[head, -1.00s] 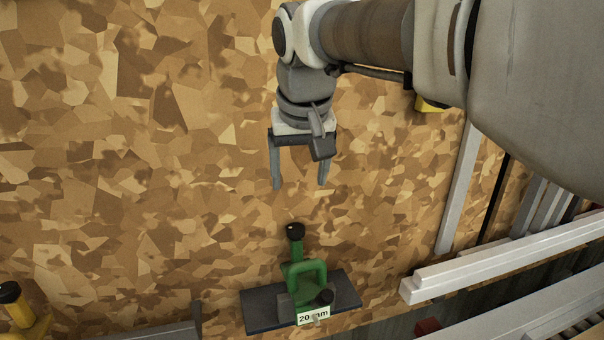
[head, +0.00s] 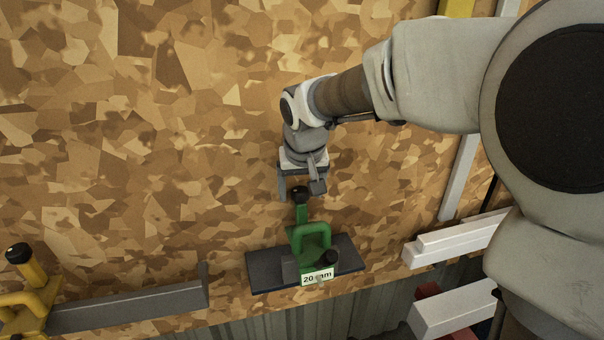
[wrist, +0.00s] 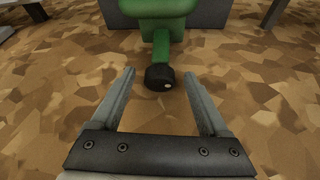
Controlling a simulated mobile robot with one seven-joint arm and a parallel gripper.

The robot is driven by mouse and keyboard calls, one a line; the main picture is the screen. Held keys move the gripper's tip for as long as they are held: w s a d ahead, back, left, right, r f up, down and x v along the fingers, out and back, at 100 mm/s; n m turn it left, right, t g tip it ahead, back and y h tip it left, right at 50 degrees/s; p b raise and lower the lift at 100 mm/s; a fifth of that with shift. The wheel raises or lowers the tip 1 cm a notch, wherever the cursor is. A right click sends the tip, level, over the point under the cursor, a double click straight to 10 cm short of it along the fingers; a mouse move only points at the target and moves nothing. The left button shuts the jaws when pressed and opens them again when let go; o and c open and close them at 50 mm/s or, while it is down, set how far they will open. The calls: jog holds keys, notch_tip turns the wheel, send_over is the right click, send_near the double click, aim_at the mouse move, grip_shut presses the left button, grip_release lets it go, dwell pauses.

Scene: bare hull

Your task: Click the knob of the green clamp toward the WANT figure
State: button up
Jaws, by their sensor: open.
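The green clamp (head: 312,236) stands on a dark plate (head: 348,262) at the lower middle of the head view. A black knob (head: 300,192) tops its green stem. A white label (head: 317,276) reads "20 mm", partly covered by a small part in front. A second dark round piece (head: 332,257) sits beside the label. My gripper (head: 299,194) is open at the stem's knob end. In the wrist view the knob (wrist: 160,77) lies between the tips of my gripper (wrist: 160,74), with a gap on each side. No WANT figure is legible.
A yellow clamp (head: 32,300) with a black knob stands at the lower left, by a grey bar (head: 130,306). White beams (head: 455,240) lie at the right. The patterned brown surface left of my arm is clear.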

jog(key=shift+c, duration=0.2)
grip_shut()
jog(key=shift+d+r+n+p, duration=0.1)
jog(key=shift+n+p, duration=0.3)
jog(key=shift+p, duration=0.05)
jog(key=shift+w+d+n+g+y+p, duration=0.1)
jog(key=shift+d+n+g+y+p, duration=0.15)
jog(key=shift+n+y+p, duration=0.6)
jog(key=shift+w+n+g+y+p, duration=0.1)
jog(key=shift+n+g+y+p, duration=0.3)
jog(key=shift+n, duration=1.15)
jog(key=shift+o, duration=0.2)
grip_release()
